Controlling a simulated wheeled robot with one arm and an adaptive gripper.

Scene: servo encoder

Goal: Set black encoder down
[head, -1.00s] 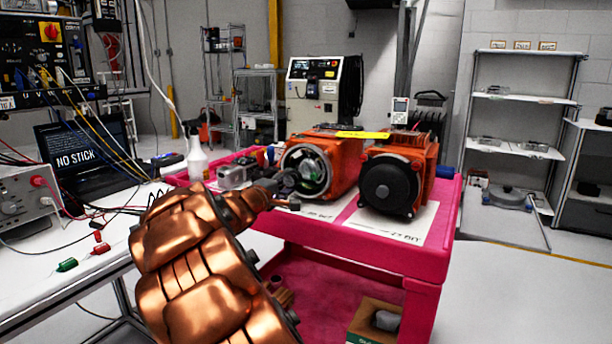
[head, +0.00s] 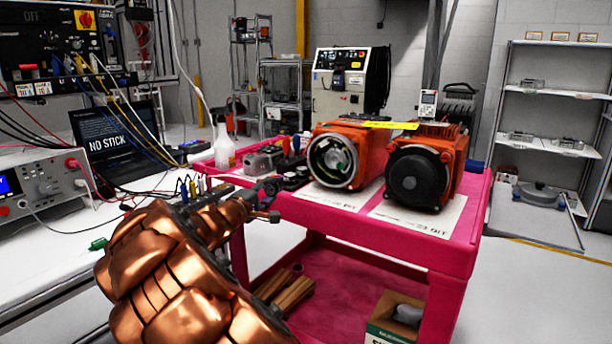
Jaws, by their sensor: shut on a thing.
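My gripper (head: 270,200) is above the left end of the pink cart, left of the motors, seen from behind my copper-coloured arm. It is shut on a dark thing, which I take to be the black encoder; the grip is small and partly hidden. Dark round shapes (head: 292,179) show just beyond the fingertips, and I cannot tell which of them is held. The left orange motor (head: 340,158) has an open round end with a green board and wires inside. The right orange motor (head: 418,178) has a black round cover on its end.
The pink cart (head: 375,236) carries both motors on white paper sheets. A grey part (head: 262,160) and a spray bottle (head: 224,146) are at its left. Bare pink surface shows along the front edge. The white bench (head: 50,260) with instruments and cables is at left.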

